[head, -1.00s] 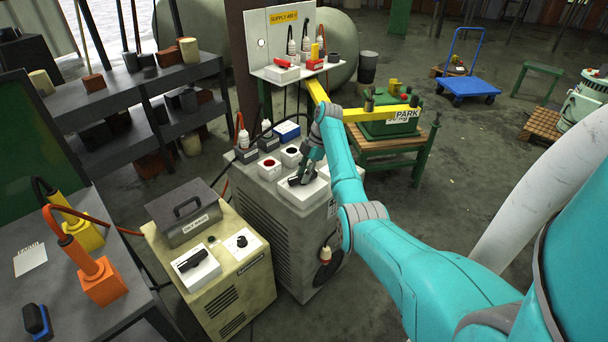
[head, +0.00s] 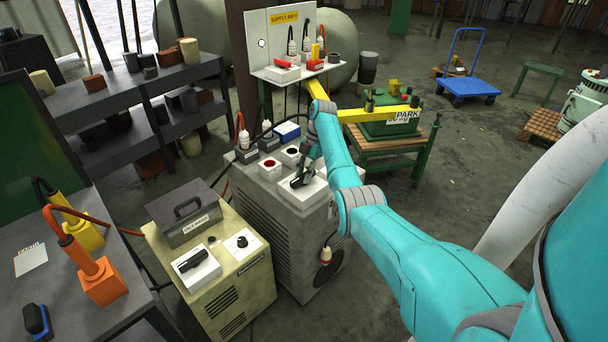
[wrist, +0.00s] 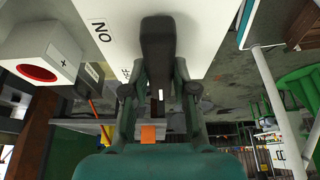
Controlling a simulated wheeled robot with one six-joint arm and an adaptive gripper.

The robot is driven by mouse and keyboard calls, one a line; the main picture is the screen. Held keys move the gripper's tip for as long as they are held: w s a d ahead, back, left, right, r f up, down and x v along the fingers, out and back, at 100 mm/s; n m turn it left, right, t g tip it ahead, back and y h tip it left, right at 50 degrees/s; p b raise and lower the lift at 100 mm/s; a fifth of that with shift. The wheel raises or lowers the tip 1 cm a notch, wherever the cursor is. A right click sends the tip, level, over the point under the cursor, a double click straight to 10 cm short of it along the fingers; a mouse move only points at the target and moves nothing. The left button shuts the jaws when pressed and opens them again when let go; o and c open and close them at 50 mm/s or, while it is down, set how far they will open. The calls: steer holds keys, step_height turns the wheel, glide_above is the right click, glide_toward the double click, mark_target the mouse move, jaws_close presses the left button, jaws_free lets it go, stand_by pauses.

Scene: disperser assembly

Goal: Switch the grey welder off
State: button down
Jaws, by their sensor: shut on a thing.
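The grey welder (head: 282,232) stands in the middle of the head view, with a white switch plate (head: 317,189) on top. A black switch handle (wrist: 158,42) on that plate fills the upper middle of the wrist view. My gripper (wrist: 159,88) is shut on the handle, one finger on each side. In the head view, my gripper (head: 303,175) comes down onto the switch from above. Beside the handle I read an upside-down "ON" and part of another label, half hidden by the gripper. The handle's exact setting is hard to tell.
A red-ringed white socket (wrist: 38,60) sits close to my gripper on the welder top. A beige welder (head: 215,270) with its own black switch stands at front left.

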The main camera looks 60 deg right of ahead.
steer(key=c, duration=0.9)
jaws_free()
